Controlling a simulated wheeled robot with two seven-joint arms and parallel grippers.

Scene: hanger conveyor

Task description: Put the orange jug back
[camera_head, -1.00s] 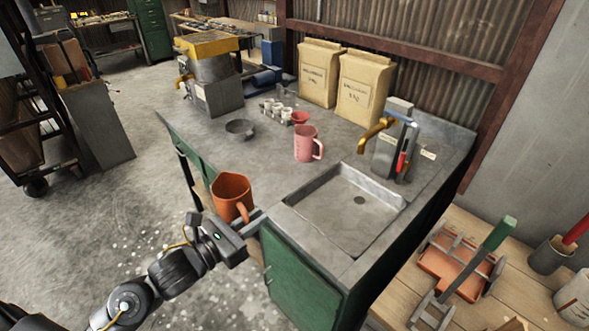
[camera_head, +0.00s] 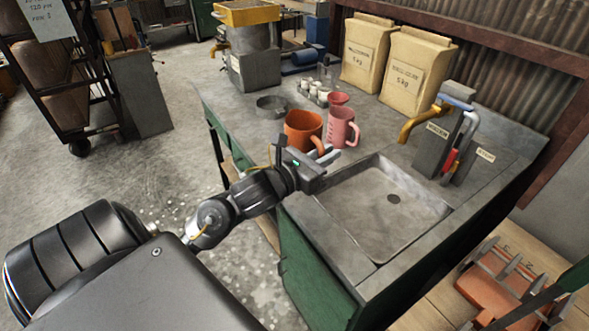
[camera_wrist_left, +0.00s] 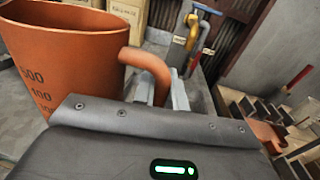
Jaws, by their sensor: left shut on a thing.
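The orange jug (camera_head: 303,130) is over the counter (camera_head: 230,118), upright or nearly so, left of the pink jug (camera_head: 341,128). My left gripper (camera_head: 327,155) is shut on the jug's handle. In the left wrist view the orange jug (camera_wrist_left: 62,60) shows large at the left, with measuring marks on its side and its handle at the gripper (camera_wrist_left: 160,92). I cannot tell whether the jug's base touches the counter. My right gripper is not in view.
The sink (camera_head: 385,205) with a yellow tap (camera_head: 420,122) lies right of the gripper. Small cups (camera_head: 318,90), a grey bowl (camera_head: 271,105) and a pink funnel (camera_head: 339,99) stand behind the jugs. Two paper sacks (camera_head: 415,70) stand at the back.

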